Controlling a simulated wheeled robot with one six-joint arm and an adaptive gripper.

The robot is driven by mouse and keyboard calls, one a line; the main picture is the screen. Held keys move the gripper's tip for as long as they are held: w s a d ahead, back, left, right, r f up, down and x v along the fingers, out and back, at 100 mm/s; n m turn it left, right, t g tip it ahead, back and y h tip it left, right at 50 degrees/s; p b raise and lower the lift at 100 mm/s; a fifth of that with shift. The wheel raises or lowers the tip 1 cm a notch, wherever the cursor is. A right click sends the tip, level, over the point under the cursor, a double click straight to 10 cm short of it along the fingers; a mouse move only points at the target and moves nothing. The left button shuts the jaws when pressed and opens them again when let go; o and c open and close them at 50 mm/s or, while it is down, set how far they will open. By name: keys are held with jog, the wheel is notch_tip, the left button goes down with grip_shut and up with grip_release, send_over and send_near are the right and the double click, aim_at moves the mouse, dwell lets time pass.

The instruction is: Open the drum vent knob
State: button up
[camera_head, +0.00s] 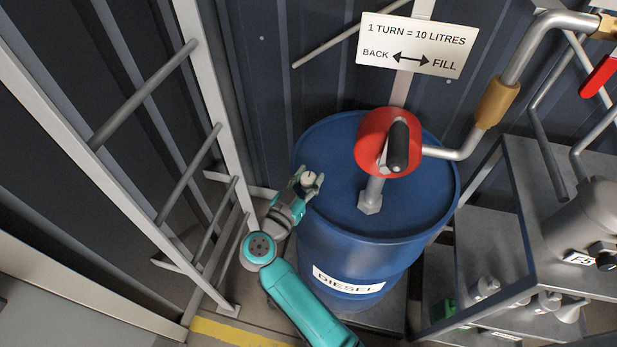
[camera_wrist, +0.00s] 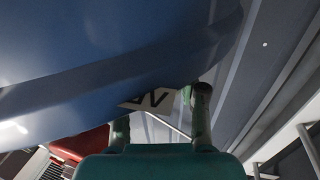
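The blue drum (camera_head: 340,248) stands upright with a white DIESEL label (camera_head: 348,283) on its front. A small pale round knob (camera_head: 309,178) shows at the left edge of the drum top, between the fingers of my gripper (camera_head: 310,182). The fingers are apart on either side of it; contact cannot be made out. In the wrist view my gripper (camera_wrist: 162,110) shows two spread fingers below the drum's blue surface (camera_wrist: 90,55). The knob cannot be made out there.
A red hand pump (camera_head: 372,140) with a black-gripped crank (camera_head: 398,147) rises from the drum top, right of my gripper. A pipe (camera_head: 520,55) leads off right. A ladder-like frame (camera_head: 215,95) stands close on the left. A grey metal rack (camera_head: 545,190) stands right.

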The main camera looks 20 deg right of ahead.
jog(key=shift+c, duration=0.4)
jog(key=shift+d+n+t+y, duration=0.1)
jog(key=shift+n+t+y, duration=0.7)
jog(key=shift+t+y, duration=0.1)
jog(key=shift+n+t+y, duration=1.3)
jog(key=shift+n+y, duration=0.2)
jog(key=shift+y, duration=0.4)
jog(key=o, duration=1.2)
jog(key=shift+c, duration=0.2)
jog(key=v, duration=1.2)
